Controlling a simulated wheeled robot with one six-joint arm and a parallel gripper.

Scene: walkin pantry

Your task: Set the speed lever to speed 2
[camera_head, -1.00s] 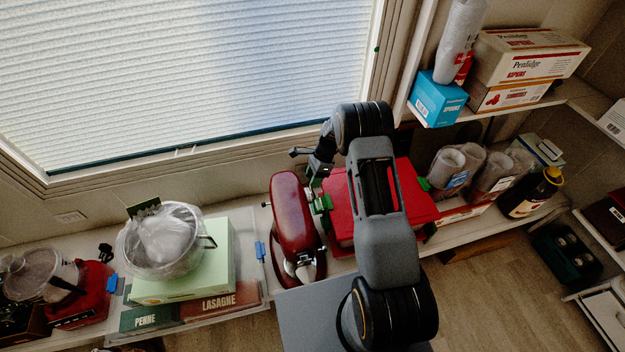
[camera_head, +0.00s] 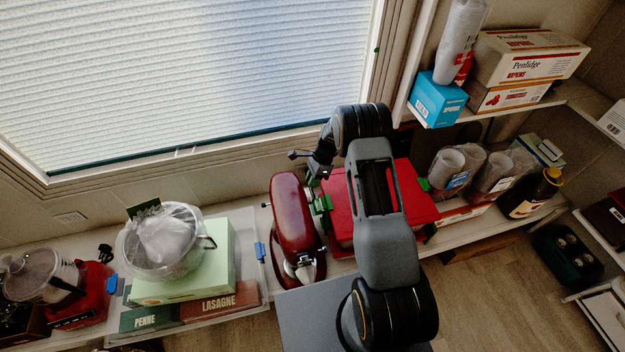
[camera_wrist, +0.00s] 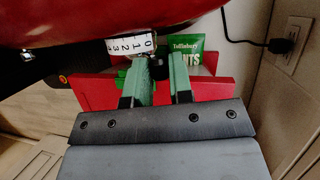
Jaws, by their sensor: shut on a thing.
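The red stand mixer (camera_head: 292,215) stands on the shelf below the window; its red underside (camera_wrist: 100,20) fills the top of the wrist view. A white speed scale (camera_wrist: 130,45) on it reads 0, 1, 2, 3 from right to left. The small dark speed lever (camera_wrist: 158,69) sits just right of and below the 0 end of the scale. My gripper (camera_wrist: 160,72) has its green fingers on either side of the lever and is shut on it. In the head view, my gripper (camera_head: 322,203) is at the mixer's right side, and the lever is hidden.
A red box (camera_head: 410,190) lies right of the mixer, close behind my gripper. A glass bowl (camera_head: 165,240) on a green box (camera_head: 225,265) stands to the left. Cups (camera_head: 447,165) and a dark bottle (camera_head: 530,195) stand further right. A cord and outlet (camera_wrist: 290,40) are on the wall.

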